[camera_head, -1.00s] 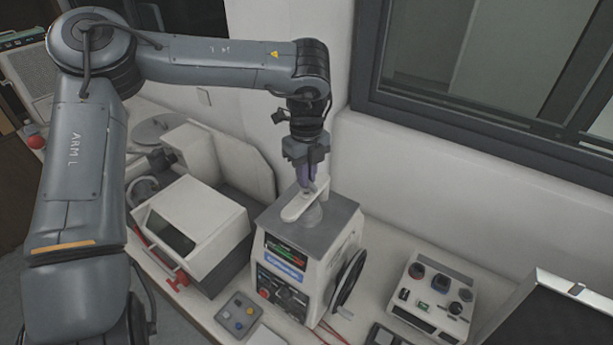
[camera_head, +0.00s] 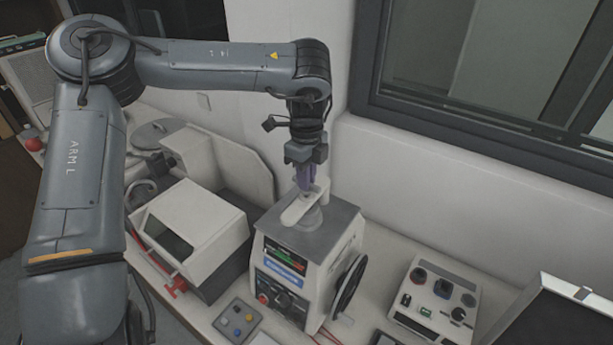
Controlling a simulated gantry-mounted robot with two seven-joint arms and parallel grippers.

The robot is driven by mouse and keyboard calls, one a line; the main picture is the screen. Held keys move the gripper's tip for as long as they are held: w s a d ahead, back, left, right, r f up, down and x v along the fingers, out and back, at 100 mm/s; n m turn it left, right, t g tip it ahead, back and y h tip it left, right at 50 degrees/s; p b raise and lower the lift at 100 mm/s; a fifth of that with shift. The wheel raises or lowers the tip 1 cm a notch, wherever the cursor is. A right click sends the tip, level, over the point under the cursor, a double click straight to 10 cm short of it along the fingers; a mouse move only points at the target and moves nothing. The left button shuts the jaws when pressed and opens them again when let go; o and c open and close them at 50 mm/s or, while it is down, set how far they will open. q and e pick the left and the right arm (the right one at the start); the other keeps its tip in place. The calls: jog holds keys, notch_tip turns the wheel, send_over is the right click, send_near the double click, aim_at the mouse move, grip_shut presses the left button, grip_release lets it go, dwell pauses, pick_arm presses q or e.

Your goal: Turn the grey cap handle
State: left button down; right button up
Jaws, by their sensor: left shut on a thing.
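The mounting press (camera_head: 305,258) is a white box with a grey top, a small display and knobs on its front, and a dark handwheel on its right side. The grey cap handle (camera_head: 294,213) is a pale bar on a round base on top of the press. My left gripper (camera_head: 307,190) points down from above, shut on the far end of the handle. Its fingers hide part of that end. My right gripper is out of view.
A white machine (camera_head: 195,225) with red clamps stands to the left. A small button box (camera_head: 237,319) sits in front of the press. A control box (camera_head: 434,300) stands to the right, and a wall with a window (camera_head: 490,75) rises behind.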

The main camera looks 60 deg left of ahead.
pick_arm(q)
jog(key=c, duration=1.2)
grip_release()
jog(key=shift+o, duration=0.2)
notch_tip(320, 180, up, 11)
